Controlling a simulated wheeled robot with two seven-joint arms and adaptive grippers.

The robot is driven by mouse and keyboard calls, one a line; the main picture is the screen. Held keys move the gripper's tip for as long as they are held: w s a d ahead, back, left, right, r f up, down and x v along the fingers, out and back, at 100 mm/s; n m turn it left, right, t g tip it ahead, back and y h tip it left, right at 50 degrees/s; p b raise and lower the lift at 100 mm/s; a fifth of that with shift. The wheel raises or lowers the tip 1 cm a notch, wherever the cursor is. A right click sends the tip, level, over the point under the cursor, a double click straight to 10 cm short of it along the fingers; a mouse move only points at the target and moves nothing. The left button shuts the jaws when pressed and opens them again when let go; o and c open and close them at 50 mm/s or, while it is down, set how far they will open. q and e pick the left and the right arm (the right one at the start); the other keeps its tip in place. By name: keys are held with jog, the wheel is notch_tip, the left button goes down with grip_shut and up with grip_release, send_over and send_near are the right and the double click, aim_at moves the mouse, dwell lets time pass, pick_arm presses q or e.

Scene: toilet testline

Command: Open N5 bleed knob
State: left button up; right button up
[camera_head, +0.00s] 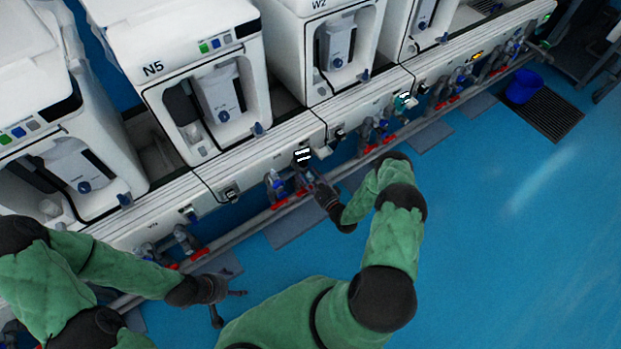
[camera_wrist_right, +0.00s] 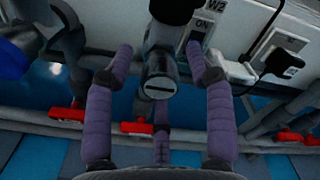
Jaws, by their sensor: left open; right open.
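The white N5 machine (camera_head: 200,85) stands on the bench at upper left. Blue knobs show on its front (camera_head: 224,115) and lower right corner (camera_head: 259,129). My right gripper (camera_head: 308,180) is at the pipework below the bench, right of N5. In the right wrist view its open purple fingers (camera_wrist_right: 158,62) stand on both sides of a grey slotted round fitting (camera_wrist_right: 160,88), with a dark part (camera_wrist_right: 172,10) above. I cannot tell whether it is the bleed knob or whether the fingers touch it. My left gripper (camera_head: 228,298) is open and empty over the floor.
A W2 switch plate (camera_wrist_right: 203,30) and white plug (camera_wrist_right: 230,70) are close to the right fingers. Pipes with red handles (camera_wrist_right: 137,127) run below. A blue tub (camera_head: 523,87) stands far right.

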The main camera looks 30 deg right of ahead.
grip_shut()
jog(key=shift+n, duration=0.4)
jog(key=n, duration=0.3)
jog(key=shift+n, duration=0.4)
jog(key=n, duration=0.9)
jog(key=shift+n, duration=2.2)
